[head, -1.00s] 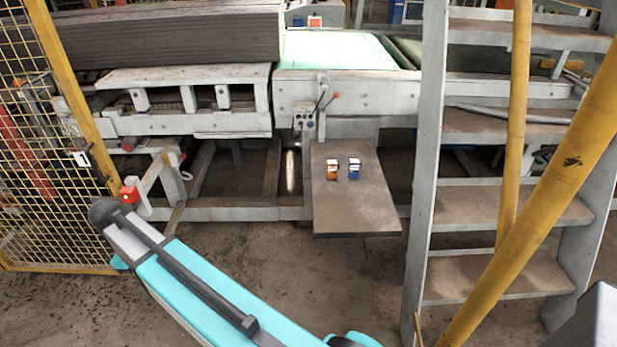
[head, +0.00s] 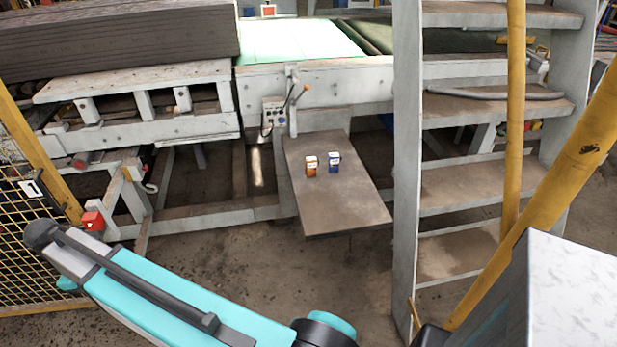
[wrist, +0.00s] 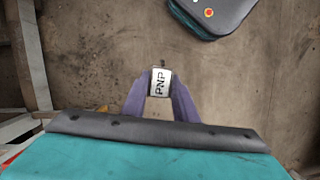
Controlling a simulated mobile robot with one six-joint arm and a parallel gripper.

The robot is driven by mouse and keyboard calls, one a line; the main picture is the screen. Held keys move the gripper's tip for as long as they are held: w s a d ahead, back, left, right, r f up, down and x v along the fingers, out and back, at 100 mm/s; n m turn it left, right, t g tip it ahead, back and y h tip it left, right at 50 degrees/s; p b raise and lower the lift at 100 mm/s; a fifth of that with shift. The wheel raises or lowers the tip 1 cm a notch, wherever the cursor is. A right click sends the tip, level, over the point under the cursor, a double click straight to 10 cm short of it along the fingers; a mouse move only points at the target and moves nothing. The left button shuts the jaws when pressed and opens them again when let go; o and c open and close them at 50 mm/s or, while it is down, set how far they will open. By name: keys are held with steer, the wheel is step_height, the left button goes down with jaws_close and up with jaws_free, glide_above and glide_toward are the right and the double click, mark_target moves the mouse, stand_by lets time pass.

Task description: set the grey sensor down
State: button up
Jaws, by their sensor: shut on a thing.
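The grey sensor (wrist: 160,79), a small block with a white face marked PNP, shows in the wrist view. My gripper (wrist: 159,93) is shut on it, with one purple finger on each side. Behind the sensor in that view is bare brown floor. In the head view neither the gripper nor the grey sensor can be made out. An orange sensor (head: 312,167) and a blue sensor (head: 334,163) stand side by side on a flat grey-brown shelf (head: 345,205).
A grey step ladder (head: 407,170) with yellow rails (head: 515,110) stands right of the shelf. A control box with a lever (head: 274,114) is behind the shelf. A yellow mesh fence (head: 35,260) is at left. The shelf's front part is bare.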

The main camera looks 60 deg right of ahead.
steer(key=shift+d, duration=0.25)
steer(key=s+d+b, duration=0.2)
steer(key=d+b, duration=0.1)
steer(key=d, duration=1.2)
steer(key=s+d+b, duration=0.3)
steer(key=d, duration=1.2)
steer(key=s+d+r+n+b, duration=0.1)
steer(key=s+d+b, duration=0.1)
steer(key=s+d, duration=0.8)
steer(key=s+d+r+n+b, duration=0.1)
steer(key=s+d+b, duration=0.2)
steer(key=s+d, duration=0.7)
steer(key=d, duration=0.5)
steer(key=shift+s+d+r+h+b, duration=0.3)
steer(key=shift+s+r, duration=0.05)
steer(key=shift+s, duration=0.05)
steer(key=s+d+f+p, duration=0.1)
steer(key=s+d, duration=0.8)
steer(key=d, duration=0.2)
steer(key=shift+s+f, duration=0.2)
steer(key=shift+s, duration=0.15)
